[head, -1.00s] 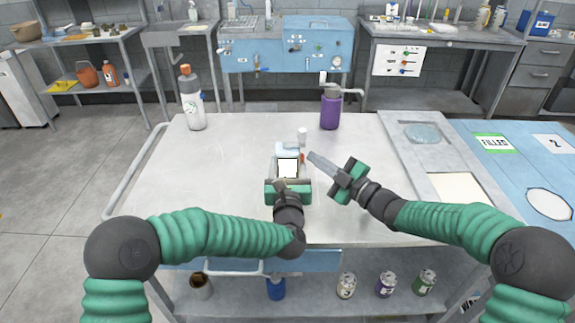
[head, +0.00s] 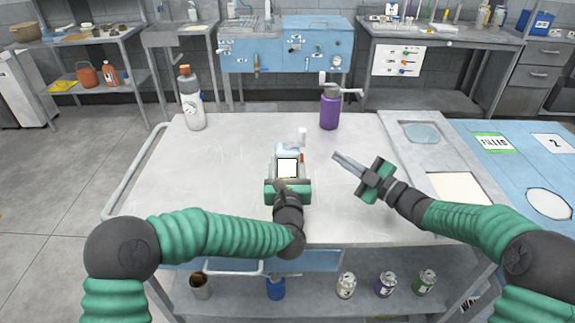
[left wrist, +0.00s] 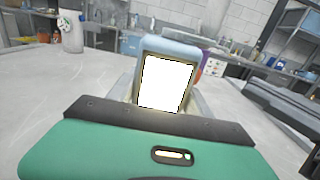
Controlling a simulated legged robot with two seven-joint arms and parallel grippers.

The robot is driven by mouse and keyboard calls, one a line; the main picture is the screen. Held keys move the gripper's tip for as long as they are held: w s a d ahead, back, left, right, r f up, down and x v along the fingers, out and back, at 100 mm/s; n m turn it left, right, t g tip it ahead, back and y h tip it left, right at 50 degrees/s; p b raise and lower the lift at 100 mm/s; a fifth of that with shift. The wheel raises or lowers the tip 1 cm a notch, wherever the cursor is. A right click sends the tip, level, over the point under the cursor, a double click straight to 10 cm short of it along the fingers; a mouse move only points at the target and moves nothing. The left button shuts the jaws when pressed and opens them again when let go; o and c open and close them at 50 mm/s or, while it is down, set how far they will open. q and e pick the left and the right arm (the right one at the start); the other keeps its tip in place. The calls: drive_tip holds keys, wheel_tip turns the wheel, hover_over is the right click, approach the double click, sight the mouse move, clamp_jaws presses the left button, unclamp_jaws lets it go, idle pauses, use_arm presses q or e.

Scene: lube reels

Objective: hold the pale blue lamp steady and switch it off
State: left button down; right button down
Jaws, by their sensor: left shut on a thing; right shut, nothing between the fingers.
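The pale blue lamp (head: 287,147) stands near the middle of the metal table. Its square front panel is bright white, and it also shows in the left wrist view (left wrist: 170,47). A small orange-red part (left wrist: 198,74) shows at its right side. My left gripper (head: 288,172) is shut on the lamp from the near side; its fingers are partly hidden by the gripper body. My right gripper (head: 340,158) is shut and empty, to the right of the lamp and clear of it, fingers pointing up-left.
A purple bottle (head: 330,110) stands at the table's back, and a grey-white bottle (head: 191,102) at back left. A grey tray panel (head: 407,118) lies at the right. The table's left side is clear.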

use_arm(q)
drive_tip(key=shift+c, duration=1.9)
unclamp_jaws()
